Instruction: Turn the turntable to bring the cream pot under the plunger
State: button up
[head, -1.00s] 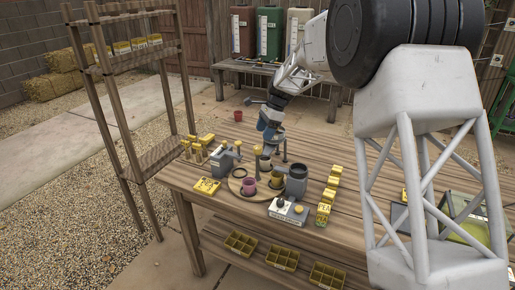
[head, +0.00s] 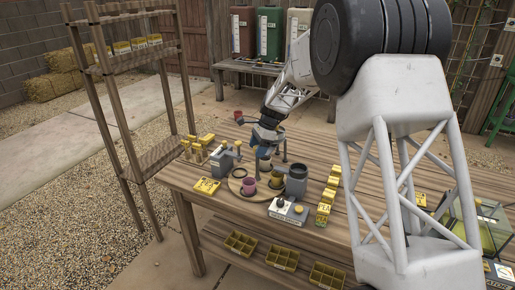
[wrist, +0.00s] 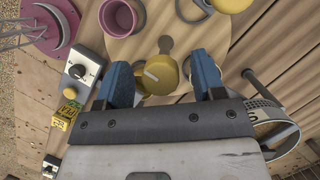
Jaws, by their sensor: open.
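The round wooden turntable (head: 235,186) lies on the bench and carries a purple pot (head: 249,183) at its front and an ochre pot (head: 276,181) to the right. A small cream pot (head: 266,164) shows behind them, partly hidden by my gripper. My gripper (head: 268,160) is open, low over the turntable's back edge. In the wrist view its blue fingers (wrist: 166,80) stand either side of a yellow round piece (wrist: 158,84) with a pale bar on top; I cannot tell whether they touch it. The turntable (wrist: 145,42) shows beyond. I cannot clearly make out the plunger.
A dark grey canister (head: 297,182) stands right of the turntable. A control box (head: 284,211) with a dial is in front. A grey stand (head: 222,160) is to the left. Yellow boxes (head: 325,207) line the right, and a yellow card (head: 206,186) lies left.

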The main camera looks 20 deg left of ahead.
jog(key=c, duration=0.9)
jog(key=shift+c, duration=0.2)
